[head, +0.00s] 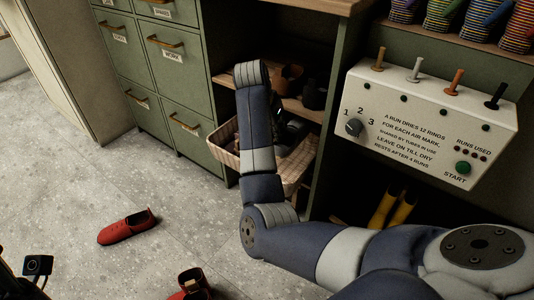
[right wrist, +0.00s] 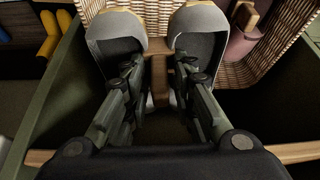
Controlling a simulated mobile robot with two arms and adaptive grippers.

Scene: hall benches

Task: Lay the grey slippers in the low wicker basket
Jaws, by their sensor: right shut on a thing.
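Two grey slippers (right wrist: 115,25) (right wrist: 203,25) are side by side at the far end of my right gripper (right wrist: 160,85) in the right wrist view. The gripper is shut on the slippers, a finger reaching to each. The low wicker basket (head: 222,150) is at the lower opening of the green shelf unit. Its weave (right wrist: 268,62) shows behind and right of the slippers. I cannot tell whether they touch it. In the head view my right forearm hides most of the gripper and part of the basket. Only a dark part of my left arm shows at the lower left.
Red shoes (head: 128,228) (head: 190,284) lie on the floor. Brown footwear (head: 288,78) stands on the shelf above the basket. Yellow boots (head: 388,206) stand right of the divider, below the white dryer panel (head: 430,120). Green drawers (head: 175,75) stand left.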

